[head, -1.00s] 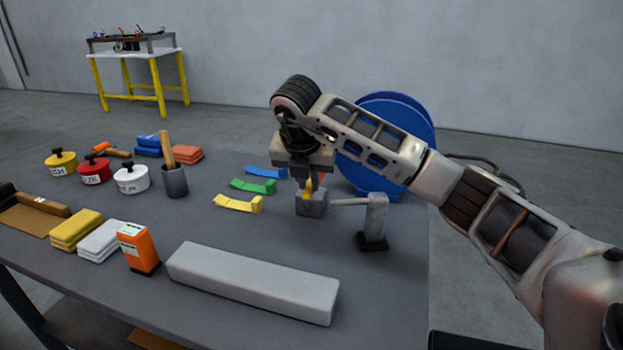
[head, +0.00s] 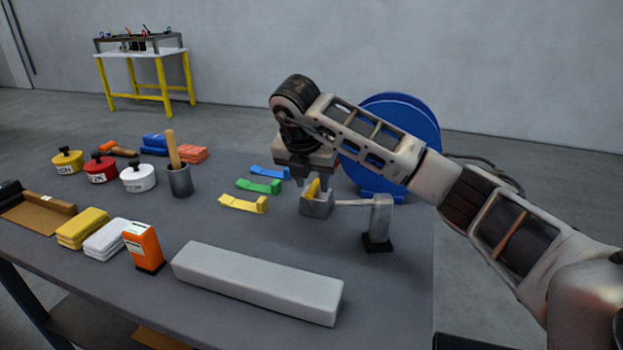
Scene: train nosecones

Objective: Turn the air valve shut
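The air valve is a grey block (head: 317,206) with a yellow handle (head: 313,187) on top. A thin pipe (head: 352,203) joins it to a grey post (head: 381,218) on a black foot, at the right part of the table. My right gripper (head: 308,178) points down just above the valve block, with its fingertips beside the yellow handle. I cannot tell whether the fingers touch the handle or how far apart they are. My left gripper is not in view.
A blue reel (head: 400,120) stands behind the valve. Yellow, green and blue scrapers (head: 258,186) lie left of it. A long grey block (head: 257,282) lies in front. Tins (head: 138,178), a cup (head: 180,181), cloths (head: 84,228) and an orange box (head: 144,248) fill the left.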

